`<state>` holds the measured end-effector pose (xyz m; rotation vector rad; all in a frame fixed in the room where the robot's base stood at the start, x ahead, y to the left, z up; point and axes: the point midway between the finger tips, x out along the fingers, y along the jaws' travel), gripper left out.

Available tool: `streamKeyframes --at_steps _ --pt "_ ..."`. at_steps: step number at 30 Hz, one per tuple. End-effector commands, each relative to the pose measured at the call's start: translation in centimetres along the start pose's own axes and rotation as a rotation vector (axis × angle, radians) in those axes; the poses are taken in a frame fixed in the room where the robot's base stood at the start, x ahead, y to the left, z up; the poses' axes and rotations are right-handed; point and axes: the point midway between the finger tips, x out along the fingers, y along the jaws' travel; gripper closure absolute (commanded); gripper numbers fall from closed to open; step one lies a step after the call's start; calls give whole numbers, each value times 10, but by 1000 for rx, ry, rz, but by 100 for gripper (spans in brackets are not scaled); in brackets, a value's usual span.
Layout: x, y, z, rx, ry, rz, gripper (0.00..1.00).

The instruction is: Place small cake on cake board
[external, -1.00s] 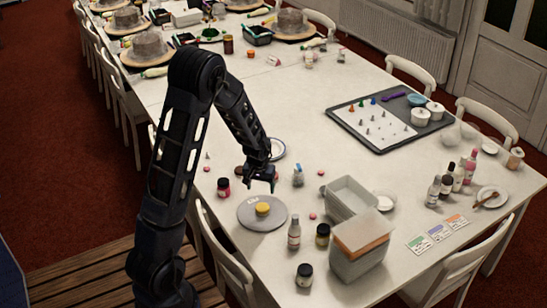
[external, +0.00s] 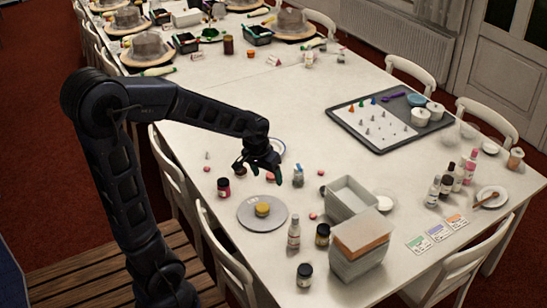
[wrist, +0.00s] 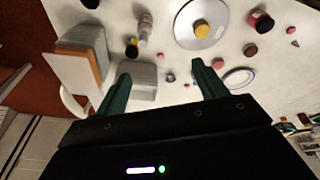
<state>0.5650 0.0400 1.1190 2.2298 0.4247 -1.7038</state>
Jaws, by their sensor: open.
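A small round yellow cake (external: 262,209) sits upright on a flat round grey cake board (external: 246,218), near the middle of the board. In the wrist view the yellow cake (wrist: 202,31) and the pale round board (wrist: 184,35) show at the top, beyond my right finger. My gripper (external: 260,174) is open and empty, above the table behind the board in the external view. It is apart from the cake. Its two green fingers (wrist: 163,76) are spread wide in the wrist view with nothing held between them.
A dark red jar (external: 223,187) stands left of the board; a white bottle (external: 294,234) and dark jars (external: 323,235) stand right of it. A tray with piping tips (external: 383,148) lies behind.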

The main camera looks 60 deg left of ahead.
Motion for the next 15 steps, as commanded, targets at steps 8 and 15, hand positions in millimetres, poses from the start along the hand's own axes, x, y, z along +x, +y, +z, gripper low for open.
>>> streamKeyframes --at_steps 8,15 --pt "-65 27 52 134 44 36 29" --pt "-108 39 103 248 79 60 29"
